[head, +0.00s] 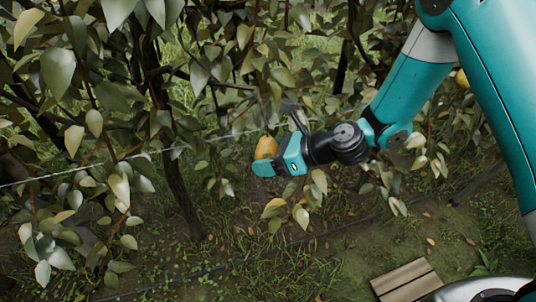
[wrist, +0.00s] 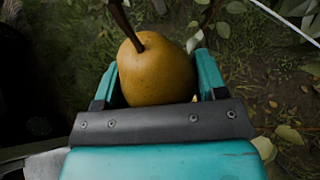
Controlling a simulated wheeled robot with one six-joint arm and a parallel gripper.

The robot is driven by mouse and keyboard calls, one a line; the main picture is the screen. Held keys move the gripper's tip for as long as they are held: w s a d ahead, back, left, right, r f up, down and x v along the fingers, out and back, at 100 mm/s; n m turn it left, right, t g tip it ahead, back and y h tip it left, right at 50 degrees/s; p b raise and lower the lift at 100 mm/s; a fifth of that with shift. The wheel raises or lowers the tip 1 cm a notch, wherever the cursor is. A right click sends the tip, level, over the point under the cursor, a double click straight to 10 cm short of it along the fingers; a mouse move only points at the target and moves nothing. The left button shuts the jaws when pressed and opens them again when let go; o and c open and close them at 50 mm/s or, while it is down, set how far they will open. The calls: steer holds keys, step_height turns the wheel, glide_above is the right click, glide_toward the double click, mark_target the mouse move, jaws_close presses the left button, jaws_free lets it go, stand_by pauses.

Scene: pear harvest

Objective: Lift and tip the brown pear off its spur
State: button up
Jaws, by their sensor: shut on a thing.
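The brown pear (wrist: 157,72) sits between the two teal fingers of my gripper (wrist: 157,85) in the wrist view. Its skin is golden brown, and a dark stem rises from its top toward the upper edge of the picture. The fingers flank it on both sides, and my gripper is shut on it. In the head view the pear (head: 266,148) shows as a small orange-brown shape at the end of my gripper (head: 268,160). The far end of the stem is out of the wrist view, so I cannot tell whether it still joins the spur.
A thin wire (head: 100,165) crosses the row on the left, and a wire (wrist: 285,20) shows at the wrist view's upper right. A dark trunk (head: 172,150) stands left of my gripper. Leaves surround it. A slatted wooden crate (head: 405,280) lies on the ground at lower right.

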steer(key=shift+s+r+p, duration=0.2)
steer(key=shift+s+p, duration=0.05)
steer(key=shift+p, duration=0.85)
steer(key=shift+s+d+m+g+h+p, duration=0.1)
steer(key=shift+s+m+g+h+p, duration=0.25)
steer(key=shift+p, duration=0.55)
steer(key=shift+f, duration=0.1)
steer(key=shift+s+r+g+p, duration=0.1)
steer(key=shift+r+g+p, duration=0.15)
steer(key=shift+p, duration=0.55)
steer(key=shift+s+d+r+m+g+p, duration=0.15)
steer(key=shift+s+m+g+p, duration=0.25)
steer(key=shift+p, duration=0.65)
steer(key=shift+h, duration=0.25)
steer(key=shift+s+d+r+m+p, duration=0.15)
steer(key=shift+m+p, duration=0.1)
steer(key=shift+p, duration=0.65)
steer(key=shift+s+g+p, duration=0.3)
steer(key=shift+g+p, duration=0.2)
steer(key=shift+p, duration=0.3)
steer(key=shift+r, duration=0.1)
